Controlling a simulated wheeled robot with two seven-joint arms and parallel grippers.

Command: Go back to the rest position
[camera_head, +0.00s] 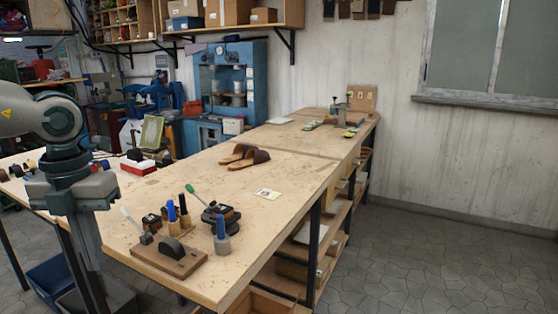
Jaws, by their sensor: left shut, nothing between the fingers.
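My left arm comes in at the left edge and its gripper (88,262) hangs pointing down in front of the near left part of the workbench (310,180). Its fingers look shut, with nothing held. My right gripper is not in view.
A small card (268,194) lies nearby. Blue bins (50,276) sit below. The floor at right is clear.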

